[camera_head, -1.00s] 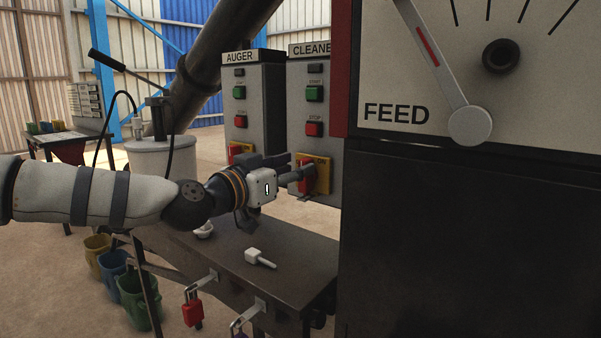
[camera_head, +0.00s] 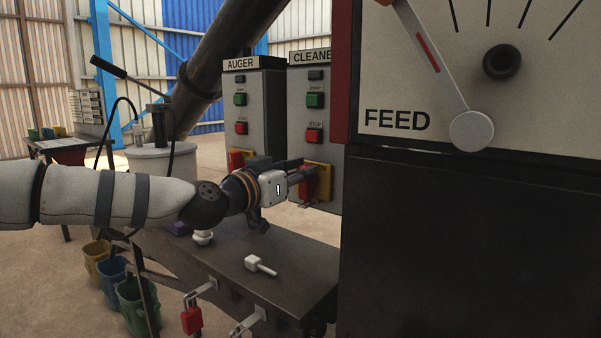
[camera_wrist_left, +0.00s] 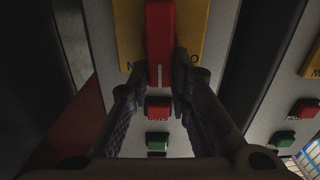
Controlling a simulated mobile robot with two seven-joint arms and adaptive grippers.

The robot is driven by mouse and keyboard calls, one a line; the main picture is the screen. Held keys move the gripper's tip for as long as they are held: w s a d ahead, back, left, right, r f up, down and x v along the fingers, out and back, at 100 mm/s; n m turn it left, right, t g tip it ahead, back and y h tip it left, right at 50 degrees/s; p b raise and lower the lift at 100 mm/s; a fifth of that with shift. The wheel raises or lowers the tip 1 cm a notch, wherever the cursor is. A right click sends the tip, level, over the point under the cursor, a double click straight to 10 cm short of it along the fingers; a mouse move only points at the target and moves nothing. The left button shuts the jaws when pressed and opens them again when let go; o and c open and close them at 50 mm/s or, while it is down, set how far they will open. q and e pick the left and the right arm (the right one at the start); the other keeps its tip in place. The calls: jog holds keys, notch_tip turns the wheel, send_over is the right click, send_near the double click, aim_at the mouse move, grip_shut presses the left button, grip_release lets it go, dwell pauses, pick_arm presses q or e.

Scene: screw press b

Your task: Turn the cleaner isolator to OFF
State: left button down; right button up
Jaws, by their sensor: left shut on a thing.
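The cleaner isolator is a red handle (camera_head: 321,184) on a yellow plate (camera_head: 327,173), low on the grey panel (camera_head: 327,130) labelled CLEANE, its last letter cut off. My left gripper (camera_head: 304,176) reaches it from the left, its fingers shut on the red handle. In the left wrist view the handle (camera_wrist_left: 160,40) stands between my two fingers (camera_wrist_left: 160,85), its white mark pointing toward the buttons. Upside-down letters N and O show on either side of that mark on the yellow plate (camera_wrist_left: 192,25). My right gripper is not in view.
The AUGER panel (camera_head: 254,110) stands close on the left. The FEED cabinet (camera_head: 470,240) fills the right side. Below my arm, a dark table (camera_head: 290,252) holds a white T-shaped piece (camera_head: 260,265) and a white knob (camera_head: 203,237). A red padlock (camera_head: 192,320) hangs at its edge.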

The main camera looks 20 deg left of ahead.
pick_arm(q)
jog(key=shift+w+a+f+n+b, duration=0.15)
jog(key=shift+a+f+n+b, duration=0.55)
jog(key=shift+n, duration=2.15)
jog(key=shift+w+a+f+n+b, duration=0.2)
jog(key=shift+n+b, duration=0.9)
jog(key=shift+n, duration=1.8)
jog(key=shift+w+a+f+n+b, duration=0.2)
jog(key=shift+f+n+b, duration=0.5)
jog(key=shift+n, duration=2.15)
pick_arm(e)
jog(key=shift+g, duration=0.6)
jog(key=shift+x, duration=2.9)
pick_arm(q)
jog(key=shift+s+r+n, duration=0.15)
jog(key=shift+n, duration=0.15)
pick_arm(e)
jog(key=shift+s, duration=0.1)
pick_arm(q)
jog(key=c, duration=1.5)
grip_release()
jog(key=v, duration=1.2)
jog(key=shift+r, duration=0.1)
